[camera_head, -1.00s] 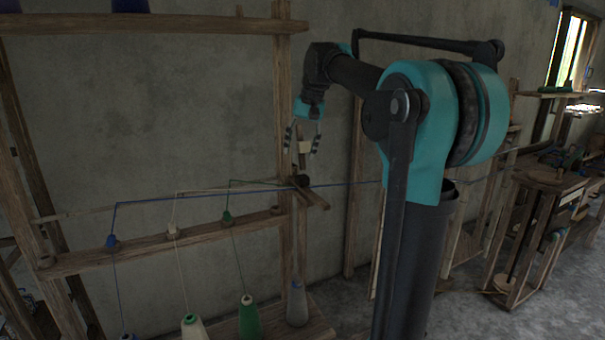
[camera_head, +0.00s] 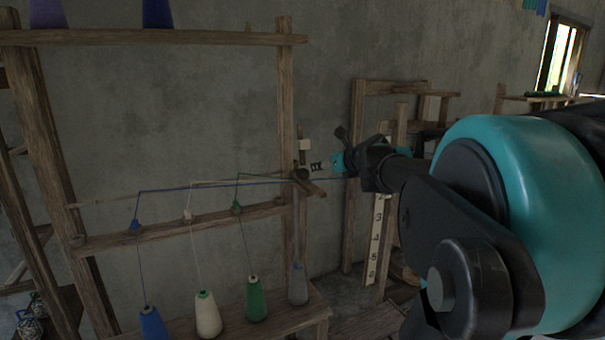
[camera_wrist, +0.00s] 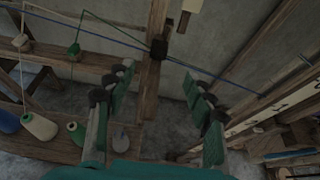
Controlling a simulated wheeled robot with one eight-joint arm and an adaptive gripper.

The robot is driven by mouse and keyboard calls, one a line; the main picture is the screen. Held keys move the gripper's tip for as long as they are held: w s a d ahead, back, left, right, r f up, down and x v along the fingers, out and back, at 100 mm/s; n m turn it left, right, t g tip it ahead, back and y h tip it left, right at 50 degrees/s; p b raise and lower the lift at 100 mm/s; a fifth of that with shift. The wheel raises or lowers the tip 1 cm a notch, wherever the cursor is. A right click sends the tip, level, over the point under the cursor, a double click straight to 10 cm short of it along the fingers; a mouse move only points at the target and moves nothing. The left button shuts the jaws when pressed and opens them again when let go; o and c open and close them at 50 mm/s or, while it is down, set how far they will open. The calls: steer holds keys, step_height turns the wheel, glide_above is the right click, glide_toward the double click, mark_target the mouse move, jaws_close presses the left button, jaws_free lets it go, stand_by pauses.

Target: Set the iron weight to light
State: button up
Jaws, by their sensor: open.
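A small dark block (camera_head: 300,175), which looks like the iron weight, sits at the upright post where a short wooden arm (camera_head: 314,188) sticks out and the threads meet. It also shows in the wrist view as a dark block (camera_wrist: 159,47), top centre, beyond my fingertips. My gripper (camera_head: 316,167) is just right of the block in the head view, pointing left at about its height. In the wrist view my gripper (camera_wrist: 158,80) is open and empty, with the post between its fingers. I see no touch. Any light or heavy marking is not readable.
A blue thread (camera_wrist: 110,27) runs across near the block. A pale block (camera_head: 305,145) is on the post above. Cones of blue, white and green (camera_head: 256,298) yarn and a grey cone (camera_head: 297,284) stand on the low shelf. A numbered strip (camera_head: 377,238) stands right.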

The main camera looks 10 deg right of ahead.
mark_target(303, 170)
steer(key=x, duration=1.7)
steer(key=shift+w+f, duration=0.15)
jaws_close()
